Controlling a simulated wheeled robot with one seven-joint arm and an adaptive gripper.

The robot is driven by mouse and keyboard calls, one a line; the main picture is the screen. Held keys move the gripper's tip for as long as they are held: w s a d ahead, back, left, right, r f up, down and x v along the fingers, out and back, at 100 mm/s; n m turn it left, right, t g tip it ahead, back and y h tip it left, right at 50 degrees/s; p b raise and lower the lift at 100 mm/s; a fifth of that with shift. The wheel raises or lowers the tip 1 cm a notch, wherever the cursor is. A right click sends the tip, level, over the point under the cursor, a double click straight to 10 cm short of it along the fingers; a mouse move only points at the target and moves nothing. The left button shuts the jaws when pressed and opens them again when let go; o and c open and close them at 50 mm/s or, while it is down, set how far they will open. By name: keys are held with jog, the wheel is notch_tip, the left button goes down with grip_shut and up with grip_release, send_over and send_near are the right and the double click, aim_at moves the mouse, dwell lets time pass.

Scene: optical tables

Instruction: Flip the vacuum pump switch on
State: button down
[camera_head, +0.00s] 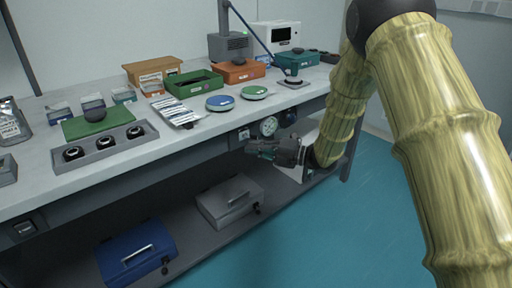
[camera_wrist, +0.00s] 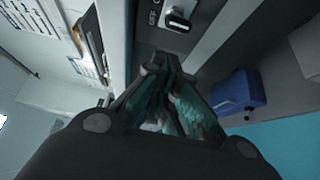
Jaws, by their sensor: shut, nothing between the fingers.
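A small switch panel (camera_head: 243,134) sits on the front of the bench below the tabletop, beside a round dial gauge (camera_head: 268,126). In the wrist view a pale switch-like fitting (camera_wrist: 178,20) shows on the dark front panel, beyond my fingertips. My gripper (camera_head: 250,146) is just below and in front of the switch panel in the head view, fingers pointing left. In the wrist view my gripper (camera_wrist: 160,66) has its fingers together with nothing between them. It appears apart from the fitting.
Another labelled panel (camera_head: 25,228) is on the bench front at far left. A blue case (camera_head: 137,252) and a grey case (camera_head: 230,200) lie on the lower shelf. The tabletop (camera_head: 215,125) overhangs above my gripper and holds trays and boxes. Teal floor (camera_head: 375,230) is clear at right.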

jog(key=v, duration=0.9)
jog(key=shift+s+d+p, duration=0.2)
jog(key=shift+d+p, duration=0.1)
jog(key=shift+p, duration=0.1)
